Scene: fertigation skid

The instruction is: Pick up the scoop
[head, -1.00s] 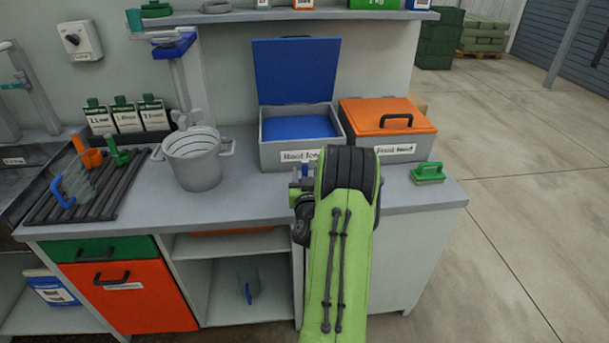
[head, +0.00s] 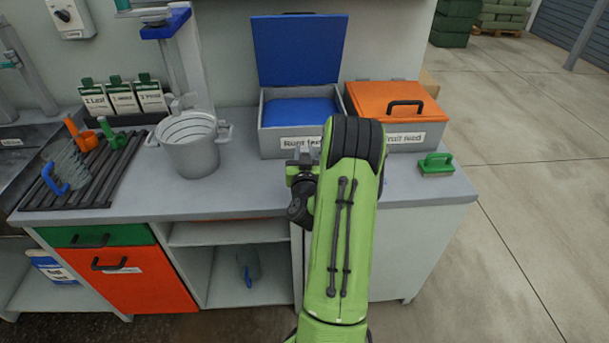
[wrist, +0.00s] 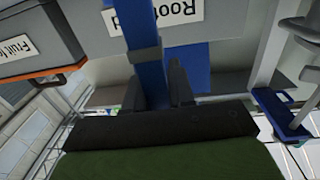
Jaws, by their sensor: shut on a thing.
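In the wrist view, a long blue bar, which looks like the scoop's handle (wrist: 149,80), runs up between the fingers of my gripper (wrist: 158,92). My gripper is shut on it. A dark grey block crosses the bar higher up. The scoop's bowl cannot be made out. In the head view, my gripper (head: 303,163) is in front of the open root feed box (head: 271,142), above the counter, partly hidden by my green arm. The scoop is not clearly seen there.
The closed orange-lidded fruit feed box (head: 430,136) stands to the right, with a green brush (head: 436,165) beside it. A grey bucket (head: 190,155) stands left, near a black rack (head: 98,180) holding several coloured-handled items. The counter (head: 240,195) front is clear.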

